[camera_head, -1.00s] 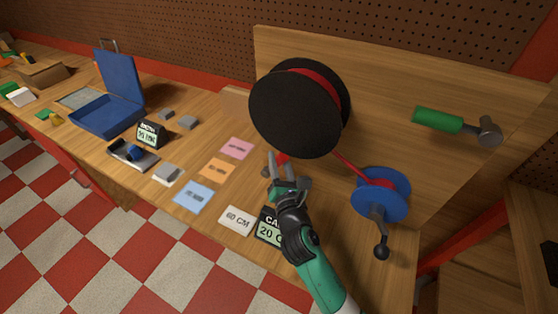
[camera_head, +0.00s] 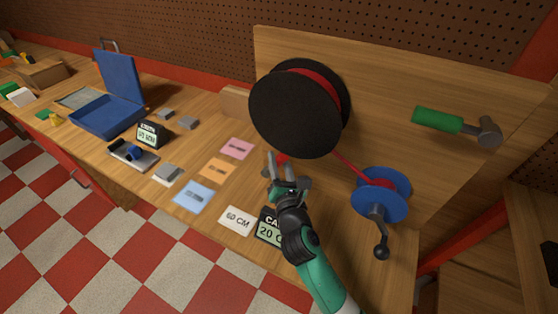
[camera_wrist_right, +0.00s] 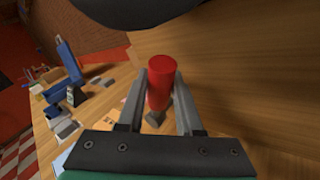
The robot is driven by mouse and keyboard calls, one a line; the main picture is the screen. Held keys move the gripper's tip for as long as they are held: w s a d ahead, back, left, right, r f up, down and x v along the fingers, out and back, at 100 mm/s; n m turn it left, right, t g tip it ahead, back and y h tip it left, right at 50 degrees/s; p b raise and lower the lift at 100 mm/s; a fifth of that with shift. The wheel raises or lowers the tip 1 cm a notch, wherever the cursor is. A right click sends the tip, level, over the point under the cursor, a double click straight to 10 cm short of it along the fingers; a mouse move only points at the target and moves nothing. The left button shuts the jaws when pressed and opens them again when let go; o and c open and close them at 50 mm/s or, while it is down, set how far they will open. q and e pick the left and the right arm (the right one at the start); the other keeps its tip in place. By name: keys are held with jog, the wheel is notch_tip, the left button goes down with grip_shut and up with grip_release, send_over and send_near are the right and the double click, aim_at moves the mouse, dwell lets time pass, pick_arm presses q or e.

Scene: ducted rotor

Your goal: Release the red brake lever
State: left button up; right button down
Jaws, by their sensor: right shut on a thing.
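The red brake lever (camera_head: 282,159) shows as a small red end just beyond my right gripper (camera_head: 279,168) in the head view, below the large black reel (camera_head: 297,110). In the right wrist view the lever (camera_wrist_right: 160,82) is a red cylinder between the two fingers of my right gripper (camera_wrist_right: 160,92). The fingers are shut on it, one on each side. Its lower mount is partly hidden behind the gripper. My left gripper is not in view.
Red ribbon runs from the black reel to a blue spool (camera_head: 380,197) with a crank (camera_head: 381,246). A green-handled hammer (camera_head: 457,124) hangs on the upright board. Coloured cards, a white card (camera_head: 237,220) and a black display (camera_head: 270,228) lie near my arm. A blue case (camera_head: 108,108) stands open at left.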

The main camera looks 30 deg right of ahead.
jog(key=b, duration=0.1)
jog(key=f+m+b, duration=0.1)
jog(key=shift+s+d+t+b, duration=0.15)
jog(key=shift+s+t+b, duration=0.15)
jog(key=shift+r, duration=0.25)
jog(key=c, duration=0.8)
grip_release()
jog(key=shift+c, duration=0.2)
